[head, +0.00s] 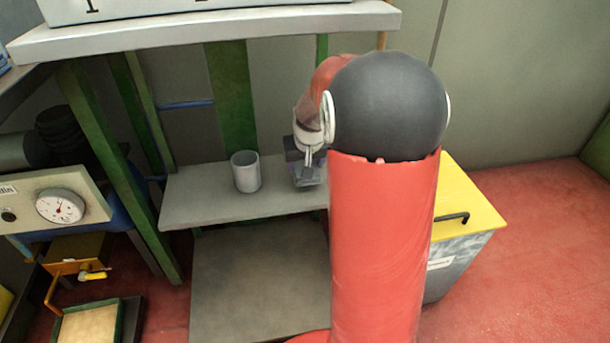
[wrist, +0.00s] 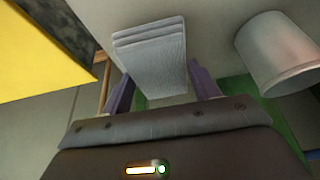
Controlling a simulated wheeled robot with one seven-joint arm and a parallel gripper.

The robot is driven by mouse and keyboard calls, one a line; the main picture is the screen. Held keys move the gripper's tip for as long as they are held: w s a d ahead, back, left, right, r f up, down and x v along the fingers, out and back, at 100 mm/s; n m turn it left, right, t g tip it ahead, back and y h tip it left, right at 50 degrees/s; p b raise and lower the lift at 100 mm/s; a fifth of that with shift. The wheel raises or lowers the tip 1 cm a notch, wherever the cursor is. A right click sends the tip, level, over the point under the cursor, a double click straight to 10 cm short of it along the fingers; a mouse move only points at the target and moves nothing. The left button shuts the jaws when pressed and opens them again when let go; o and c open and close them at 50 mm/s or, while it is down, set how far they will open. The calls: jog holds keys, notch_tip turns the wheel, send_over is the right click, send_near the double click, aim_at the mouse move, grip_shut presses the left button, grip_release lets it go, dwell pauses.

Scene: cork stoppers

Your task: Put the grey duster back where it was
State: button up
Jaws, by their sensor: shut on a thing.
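The grey duster (wrist: 152,58), a folded cloth with stacked layers at one end, sits between the two fingers of my gripper (wrist: 162,84) in the wrist view. My gripper is shut on it. In the head view the duster (head: 308,180) is small and partly covered by my gripper and arm, over the right part of the grey shelf (head: 200,208). I cannot tell whether it touches the shelf or hangs just above it.
A white cup (head: 246,172) stands on the same shelf, left of my gripper. Green posts (head: 231,95) rise behind. A thick upper shelf (head: 210,32) lies above. A yellow-topped bin (head: 462,205) stands to the right. Bare shelf lies left of the cup.

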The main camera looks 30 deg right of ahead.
jog(key=shift+f, duration=1.85)
jog(key=shift+f+b, duration=0.1)
jog(key=shift+b, duration=0.25)
jog(key=o, duration=0.9)
